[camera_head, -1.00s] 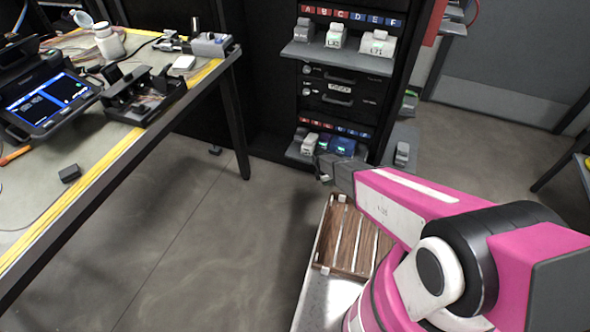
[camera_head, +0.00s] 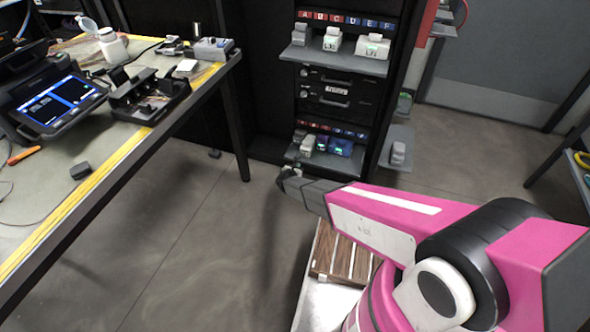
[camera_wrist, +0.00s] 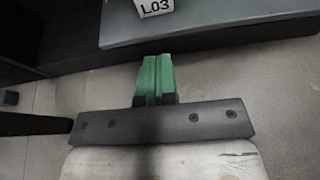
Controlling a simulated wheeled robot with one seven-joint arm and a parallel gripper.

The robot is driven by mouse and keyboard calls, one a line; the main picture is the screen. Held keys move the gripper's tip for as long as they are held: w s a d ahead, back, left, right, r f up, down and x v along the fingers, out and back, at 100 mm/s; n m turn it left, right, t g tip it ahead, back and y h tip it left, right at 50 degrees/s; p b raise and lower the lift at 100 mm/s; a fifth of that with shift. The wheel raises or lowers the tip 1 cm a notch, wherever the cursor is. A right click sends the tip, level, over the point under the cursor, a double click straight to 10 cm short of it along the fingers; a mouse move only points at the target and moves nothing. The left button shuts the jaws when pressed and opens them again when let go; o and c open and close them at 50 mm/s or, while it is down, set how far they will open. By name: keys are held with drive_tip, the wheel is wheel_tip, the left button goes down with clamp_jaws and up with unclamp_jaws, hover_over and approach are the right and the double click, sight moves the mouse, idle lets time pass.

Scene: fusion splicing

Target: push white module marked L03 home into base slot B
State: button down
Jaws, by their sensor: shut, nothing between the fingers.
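The white module marked L03 (camera_wrist: 153,8) shows at the top edge of the wrist view, on a grey shelf, its upper part cut off by the frame. In the head view a white module (camera_head: 307,146) on the lower rack shelf is probably the same one; its label is too small to read there. How deep it sits in its slot cannot be told. My gripper (camera_wrist: 156,62) has green fingers, shut together and empty. They point toward the shelf, below and apart from the L03 label in the wrist view. The fingers cannot be made out in the head view.
The lower shelf (camera_head: 320,162) also holds a blue module (camera_head: 340,147) with a green light, under a lettered strip. The upper shelf (camera_head: 330,62) carries grey and white modules. A workbench (camera_head: 75,215) stands left. Open floor lies between bench and rack.

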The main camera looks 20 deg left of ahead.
approach(305, 153)
drive_tip(key=shift+w+d+f, duration=0.1)
drive_tip(key=shift+w+f, duration=1.05)
drive_tip(key=shift+f, duration=0.05)
drive_tip(key=shift+w+d, duration=0.15)
drive_tip(key=shift+w, duration=1.8)
drive_tip(key=shift+w+d, duration=0.15)
drive_tip(key=shift+w, duration=1.75)
drive_tip(key=shift+w+d, duration=0.15)
drive_tip(key=shift+w, duration=1.8)
drive_tip(key=shift+s+a, duration=0.15)
drive_tip(key=shift+s, duration=1.85)
drive_tip(key=shift+s+a, duration=0.15)
drive_tip(key=shift+s, duration=1.9)
